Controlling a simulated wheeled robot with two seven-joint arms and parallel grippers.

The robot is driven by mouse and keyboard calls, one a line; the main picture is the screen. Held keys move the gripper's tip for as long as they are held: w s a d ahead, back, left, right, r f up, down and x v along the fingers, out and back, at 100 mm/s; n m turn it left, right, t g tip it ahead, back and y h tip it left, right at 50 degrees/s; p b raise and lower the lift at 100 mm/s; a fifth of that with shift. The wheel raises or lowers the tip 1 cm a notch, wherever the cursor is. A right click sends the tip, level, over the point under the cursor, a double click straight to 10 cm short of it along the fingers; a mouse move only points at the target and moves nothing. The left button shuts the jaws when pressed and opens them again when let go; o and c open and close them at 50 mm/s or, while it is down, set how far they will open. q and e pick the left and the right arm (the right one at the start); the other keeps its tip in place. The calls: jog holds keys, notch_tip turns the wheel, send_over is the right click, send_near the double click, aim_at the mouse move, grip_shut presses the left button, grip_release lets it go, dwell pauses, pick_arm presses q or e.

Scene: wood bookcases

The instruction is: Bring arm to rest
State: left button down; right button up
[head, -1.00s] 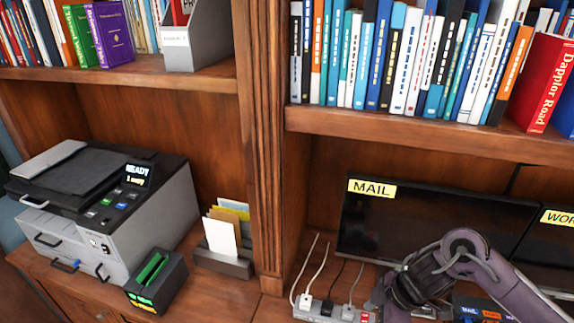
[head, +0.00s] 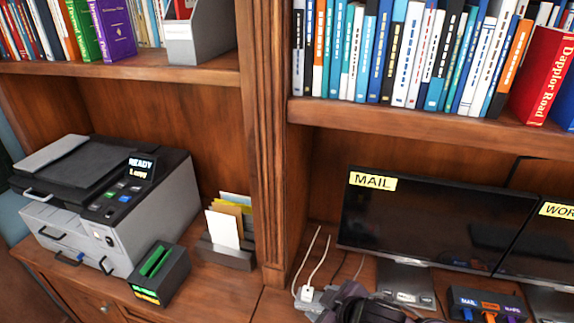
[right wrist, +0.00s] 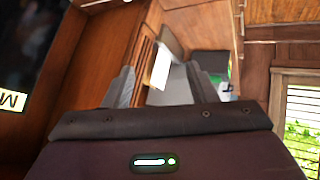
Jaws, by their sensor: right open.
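My right arm shows only as a dark purple part at the bottom edge of the head view, and its gripper (head: 348,303) is low in front of the power strip (head: 311,297). In the right wrist view, the two grey fingers of my right gripper (right wrist: 162,90) stand apart with nothing between them. My left arm and left gripper are not in view.
A monitor (head: 430,222) labelled MAIL and a switch box (head: 485,303) stand right of the post (head: 266,140). The printer (head: 110,205), a dark box with a green slot (head: 160,272) and a card holder (head: 228,252) stand left. Books fill the shelf above.

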jog(key=s+d+f+m+g+h, duration=0.2)
jog(key=s+d+m+g+h, duration=0.2)
jog(key=s+d+m, duration=0.7)
jog(key=s+f+n+g+b, duration=0.1)
jog(key=s+f+b, duration=0.15)
jog(key=f, duration=1.45)
jog(key=s+f+n+g+b, duration=0.1)
jog(key=f+b, duration=0.3)
jog(key=f, duration=1.4)
jog(key=s+d+f+b, duration=0.2)
jog(key=s+f, duration=0.8)
jog(key=f, duration=0.2)
jog(key=s+d+f+b, duration=0.2)
jog(key=s+f+b, duration=0.1)
jog(key=s+f, duration=0.7)
notch_tip(320, 180, down, 2)
jog(key=shift+s+f+n+g, duration=0.25)
jog(key=shift+s+n+g, duration=0.05)
jog(key=shift+g, duration=0.1)
